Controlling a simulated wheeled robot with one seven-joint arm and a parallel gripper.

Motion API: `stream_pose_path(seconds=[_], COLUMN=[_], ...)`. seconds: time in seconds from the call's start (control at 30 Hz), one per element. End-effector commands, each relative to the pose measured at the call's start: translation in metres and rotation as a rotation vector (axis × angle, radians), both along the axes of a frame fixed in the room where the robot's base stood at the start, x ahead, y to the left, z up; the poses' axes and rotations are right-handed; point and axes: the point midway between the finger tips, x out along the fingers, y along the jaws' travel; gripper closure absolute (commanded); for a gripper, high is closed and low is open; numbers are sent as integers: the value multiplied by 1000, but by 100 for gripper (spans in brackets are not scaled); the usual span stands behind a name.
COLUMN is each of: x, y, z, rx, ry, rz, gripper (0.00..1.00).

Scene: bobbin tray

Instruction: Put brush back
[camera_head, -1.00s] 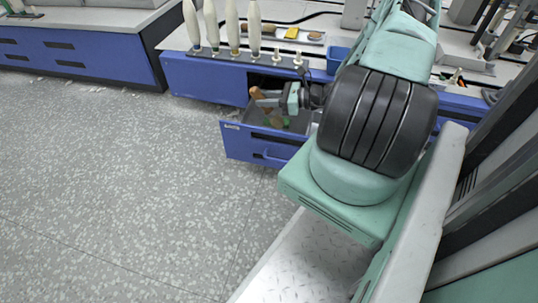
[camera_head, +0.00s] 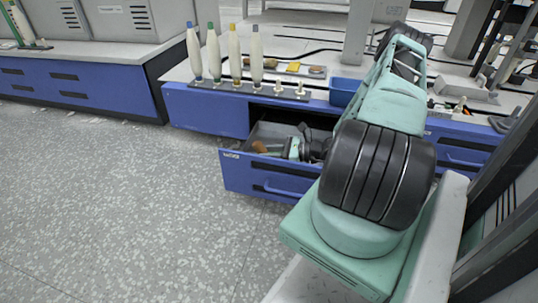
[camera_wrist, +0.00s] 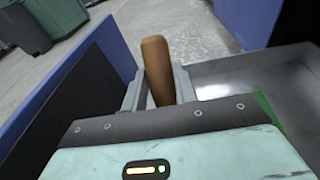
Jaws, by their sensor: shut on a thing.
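The brush shows as a brown wooden handle (camera_head: 262,147) at the left end of my gripper (camera_head: 288,149) in the head view. In the wrist view the brown handle (camera_wrist: 157,68) stands between the two grey fingers of my gripper (camera_wrist: 158,88), which are shut on it. The brush's other end is hidden. My gripper is down within the open blue drawer (camera_head: 265,180), at or below its rim. I cannot tell whether the brush touches the drawer floor. The drawer's grey inside (camera_wrist: 260,90) and a blue wall (camera_wrist: 85,85) show in the wrist view.
Several bobbins (camera_head: 234,55) stand in a row on the bench above the drawer. Behind them a tray (camera_head: 298,69) holds small yellow and brown items. A blue bin (camera_head: 343,91) stands right of them. The floor (camera_head: 120,200) in front is clear.

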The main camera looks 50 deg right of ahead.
Motion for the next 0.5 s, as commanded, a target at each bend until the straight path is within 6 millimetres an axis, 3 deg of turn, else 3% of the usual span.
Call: stream_pose_path(seconds=[0.17, 0.2, 0.27, 0.5], x=[0, 0, 0, 0], y=[0, 0, 0, 0], z=[-3, -3, -3, -3], rx=[1, 1, 1, 1], ry=[0, 0, 0, 0], rz=[0, 0, 0, 0], gripper=[94, 69, 52, 50])
